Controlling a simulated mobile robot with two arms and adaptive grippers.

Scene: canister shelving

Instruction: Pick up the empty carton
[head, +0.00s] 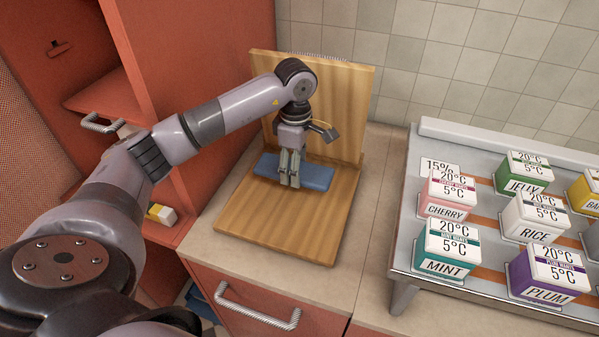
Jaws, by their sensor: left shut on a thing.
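My left gripper (289,182) points down over the wooden board and is shut. Its fingers meet at a flat blue piece (318,177), which lies on the board and shows to both sides of them. The fingers hide its middle and the exact contact. No label shows on the blue piece, and I cannot tell whether it is the empty carton. Labelled cartons stand on the rack at right: cherry (447,194), mint (446,250), plum (547,277), rice (535,219) and jelly (523,174). I cannot tell whether any is empty. My right gripper is not in view.
The wooden board (262,222) has an upright back panel (345,100) close behind my gripper. A metal rack (403,240) stands at right. An open red cabinet (190,70) is at left, with a small yellow and white box (162,214). A drawer handle (256,312) juts out below.

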